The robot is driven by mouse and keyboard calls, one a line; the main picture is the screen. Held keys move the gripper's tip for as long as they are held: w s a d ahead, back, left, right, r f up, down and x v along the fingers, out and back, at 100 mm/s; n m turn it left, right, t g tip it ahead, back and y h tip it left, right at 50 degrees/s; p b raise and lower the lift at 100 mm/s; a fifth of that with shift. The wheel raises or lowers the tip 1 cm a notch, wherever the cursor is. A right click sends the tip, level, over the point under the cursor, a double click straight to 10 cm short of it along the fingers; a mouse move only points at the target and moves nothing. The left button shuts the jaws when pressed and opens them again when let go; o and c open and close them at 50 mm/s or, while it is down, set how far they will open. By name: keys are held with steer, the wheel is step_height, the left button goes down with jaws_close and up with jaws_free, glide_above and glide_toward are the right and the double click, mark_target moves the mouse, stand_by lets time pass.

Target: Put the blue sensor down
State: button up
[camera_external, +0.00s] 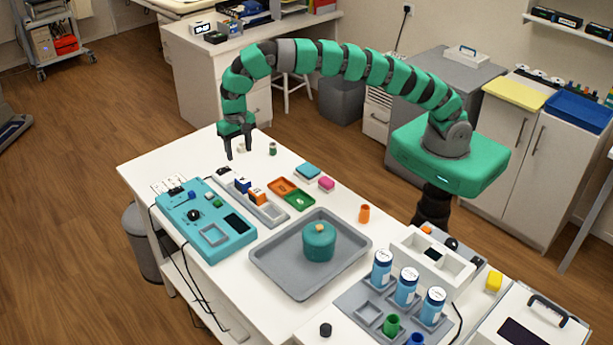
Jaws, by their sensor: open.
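My gripper (240,154) is open, pointing down at the far left end of the white table. Nothing shows held between its fingers. A blue and white block (242,184), which may be the blue sensor, sits in the grey rack (270,216) just below my gripper in the picture and apart from it. An orange and white block (257,197) sits beside it in the same rack. A small blue piece (191,195) is also on the teal panel (222,238); I cannot tell which one is the sensor.
A small bottle (272,149) stands right of my gripper. Orange (283,186) and green (300,201) trays lie beside the rack. A grey tray (275,277) holds a teal pot (319,242). Blue-labelled jars (406,287) stand at the front right. Bare tabletop shows near the bottle.

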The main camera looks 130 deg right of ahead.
steer(key=a+r+n+t+h, duration=0.1)
steer(key=a+r+n+t, duration=0.2)
steer(key=a+r, duration=0.5)
steer(key=a+r+n+t, duration=0.25)
steer(key=a+r, duration=0.25)
steer(key=r, duration=0.8)
steer(key=a+r+n+t+h, duration=0.15)
steer(key=a+r+n, duration=0.35)
steer(key=r, duration=0.5)
steer(key=s+a+r+n+t+y, duration=0.1)
steer(key=s+a+r+n+t, duration=0.2)
steer(key=s+a+r, duration=0.5)
steer(key=s+a+r+n+t+y, duration=0.1)
steer(key=s+a+r+n+t, duration=0.3)
steer(key=s+a+r, duration=0.5)
step_height(320, 180, up, 6)
steer(key=shift+s+f+t, duration=0.25)
steer(key=shift+s+t, duration=0.05)
steer(key=shift+t, duration=0.4)
steer(key=shift+n+y, duration=0.25)
